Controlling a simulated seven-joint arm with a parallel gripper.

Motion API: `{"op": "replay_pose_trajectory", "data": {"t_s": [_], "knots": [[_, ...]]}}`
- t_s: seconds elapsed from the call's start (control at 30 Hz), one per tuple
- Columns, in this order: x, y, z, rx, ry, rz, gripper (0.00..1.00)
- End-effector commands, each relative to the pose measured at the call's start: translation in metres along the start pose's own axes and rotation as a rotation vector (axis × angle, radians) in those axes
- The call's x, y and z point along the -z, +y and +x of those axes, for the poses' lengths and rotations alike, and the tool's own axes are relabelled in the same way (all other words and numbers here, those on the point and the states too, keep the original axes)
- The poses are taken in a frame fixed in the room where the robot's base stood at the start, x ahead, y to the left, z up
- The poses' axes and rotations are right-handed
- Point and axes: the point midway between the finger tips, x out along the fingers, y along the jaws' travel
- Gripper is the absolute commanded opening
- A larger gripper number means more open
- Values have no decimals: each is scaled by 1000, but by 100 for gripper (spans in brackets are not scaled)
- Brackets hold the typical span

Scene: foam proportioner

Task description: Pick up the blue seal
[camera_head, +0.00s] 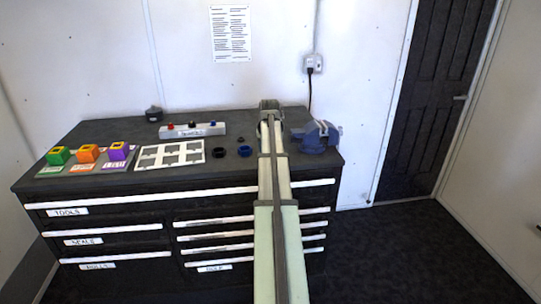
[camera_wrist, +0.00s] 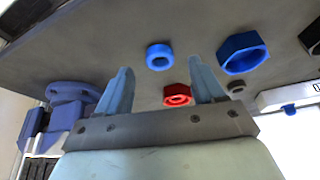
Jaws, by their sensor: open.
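In the wrist view my gripper (camera_wrist: 160,65) is open, its two pale blue fingers apart with nothing between them. A small round blue ring (camera_wrist: 159,57) lies on the dark bench top, in line with the gap between the fingertips. A larger blue six-sided ring (camera_wrist: 243,54) lies right of the fingers; it also shows in the head view (camera_head: 246,151), left of my arm. I cannot tell for certain which is the blue seal. In the head view my arm hides the small blue ring, and the fingers are not clear.
A red ring (camera_wrist: 178,95) lies near the right finger, with a small dark ring (camera_wrist: 237,87) farther right. A blue vise (camera_head: 318,136) stands right of my arm. A black ring (camera_head: 218,152), a white cut-out board (camera_head: 170,155) and a knobbed rail (camera_head: 192,131) lie left.

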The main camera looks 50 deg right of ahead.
Motion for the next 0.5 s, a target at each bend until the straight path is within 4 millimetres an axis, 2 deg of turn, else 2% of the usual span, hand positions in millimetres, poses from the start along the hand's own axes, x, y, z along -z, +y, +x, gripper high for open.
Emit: {"op": "replay_pose_trajectory", "data": {"t_s": [0.1, 0.2, 0.43, 0.5], "knots": [[0, 0, 17, 0, -2, 0, 68], [0, 0, 24, 0, 0, 0, 68], [0, 0, 24, 0, 0, 0, 68], [0, 0, 24, 0, 0, 0, 61]]}}
